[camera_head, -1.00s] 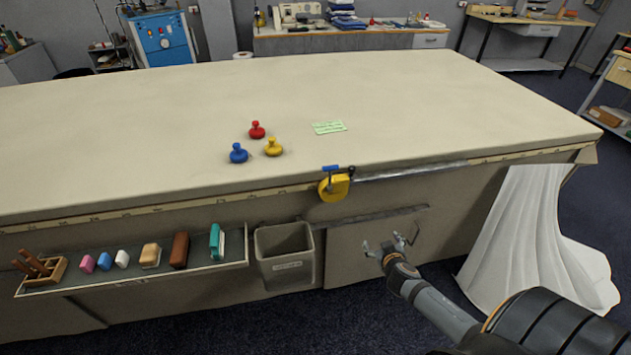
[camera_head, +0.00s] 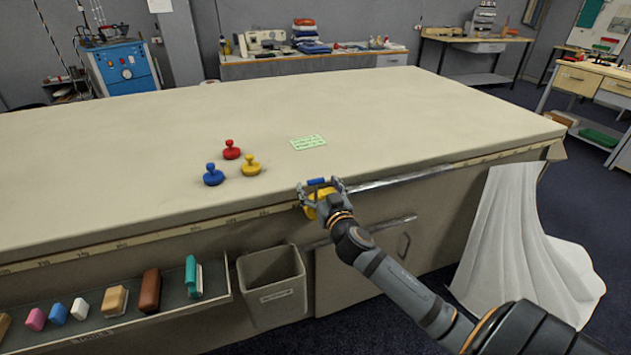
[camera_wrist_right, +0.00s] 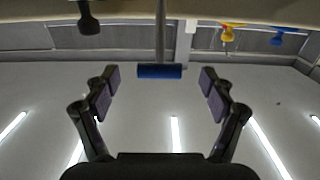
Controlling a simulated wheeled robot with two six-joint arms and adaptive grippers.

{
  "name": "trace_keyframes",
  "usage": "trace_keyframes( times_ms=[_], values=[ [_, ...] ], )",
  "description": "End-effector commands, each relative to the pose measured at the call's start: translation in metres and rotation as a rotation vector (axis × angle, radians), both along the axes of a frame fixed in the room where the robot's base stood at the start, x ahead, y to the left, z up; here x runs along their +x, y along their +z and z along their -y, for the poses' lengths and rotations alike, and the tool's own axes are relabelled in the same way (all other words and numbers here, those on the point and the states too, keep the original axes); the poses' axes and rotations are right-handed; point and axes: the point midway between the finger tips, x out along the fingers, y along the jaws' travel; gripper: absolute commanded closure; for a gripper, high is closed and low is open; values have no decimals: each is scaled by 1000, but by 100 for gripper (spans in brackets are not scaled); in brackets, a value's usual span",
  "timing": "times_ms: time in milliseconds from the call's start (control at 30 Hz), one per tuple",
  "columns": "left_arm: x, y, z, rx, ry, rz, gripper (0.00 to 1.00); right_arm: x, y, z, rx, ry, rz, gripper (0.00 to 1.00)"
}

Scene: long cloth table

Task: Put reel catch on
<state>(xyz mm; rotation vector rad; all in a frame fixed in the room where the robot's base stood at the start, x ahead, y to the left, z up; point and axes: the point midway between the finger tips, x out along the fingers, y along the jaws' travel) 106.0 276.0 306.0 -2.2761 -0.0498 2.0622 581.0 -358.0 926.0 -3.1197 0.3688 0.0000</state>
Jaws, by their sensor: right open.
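The yellow reel (camera_head: 322,208) is on the front edge of the cloth table, partly hidden by my right gripper (camera_head: 320,188). Its blue catch (camera_head: 317,181) shows at the top, between the fingertips. In the right wrist view, the blue catch (camera_wrist_right: 160,71) is a short bar at the end of a grey stem. It lies between and slightly beyond the open finger pads of the gripper (camera_wrist_right: 158,88), with a gap on each side. My left gripper is not in view.
Red (camera_head: 231,150), blue (camera_head: 213,175) and yellow (camera_head: 250,166) knobbed weights and a green card (camera_head: 308,142) lie on the tabletop (camera_head: 400,110). A grey bin (camera_head: 272,287) and a tray (camera_head: 220,290) of small blocks hang below the edge. White cloth (camera_head: 520,235) drapes at right.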

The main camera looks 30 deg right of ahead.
Motion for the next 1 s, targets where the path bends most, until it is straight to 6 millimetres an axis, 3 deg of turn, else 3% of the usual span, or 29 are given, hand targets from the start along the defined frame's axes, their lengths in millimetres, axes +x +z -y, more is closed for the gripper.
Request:
trace_keyframes(
  times_ms=[200,467,1000],
  values=[
    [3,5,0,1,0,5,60,21,0,5,1,0,0,17],
    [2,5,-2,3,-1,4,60,23,-1,6,-1,1,-1,17],
    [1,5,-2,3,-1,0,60,23,-1,6,0,1,-1,89]
  ],
)
